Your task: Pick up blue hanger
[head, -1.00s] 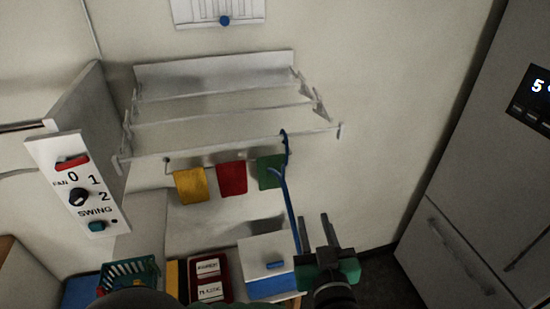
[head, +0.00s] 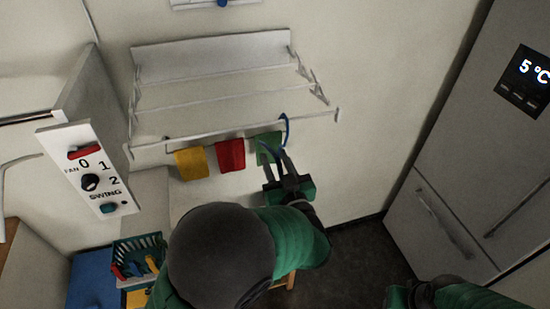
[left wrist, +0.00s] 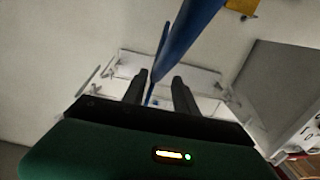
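The blue hanger (head: 286,127) hangs by its hook from the front rod of the white wall rack, next to the green cloth. Its lower part is hidden behind my left gripper and arm in the head view. My left gripper (head: 278,158) is just below the hook, fingers pointing up at the hanger. In the left wrist view the two fingers of the left gripper (left wrist: 160,80) stand apart, and the blue hanger (left wrist: 185,35) runs close by and appears to pass between them. At the lower right, part of my right arm's end shows; its fingers cannot be made out.
The white rack (head: 215,60) is on the wall. Yellow (head: 191,163), red (head: 230,155) and green (head: 267,145) cloths hang below its front rod. A switch panel (head: 88,165) is at left, a fridge (head: 465,130) at right, a green basket (head: 138,258) at lower left.

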